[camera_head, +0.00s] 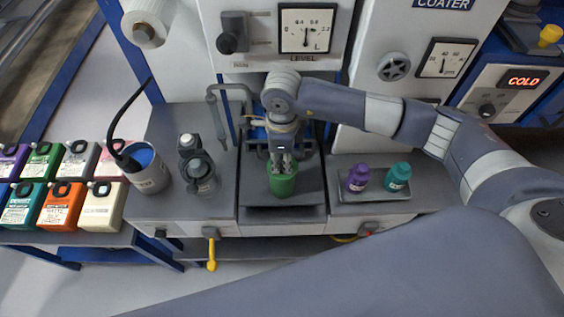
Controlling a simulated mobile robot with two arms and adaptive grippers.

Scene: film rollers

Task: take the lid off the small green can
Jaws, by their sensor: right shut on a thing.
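The small green can (283,184) stands upright on the middle grey ledge of the machine. My right gripper (281,170) points straight down at the top of the can, with its fingers shut at the lid. The fingers cover much of the lid, and I cannot tell whether the lid is raised from the can. My left gripper is not in view.
A grey tray (372,194) holds a purple bottle (359,178) and a teal bottle (398,177) to the right. An open can of blue liquid (150,178) and a dark grey device (198,172) stand left. Several coloured containers fill the far left bench. My large arm link crosses the foreground.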

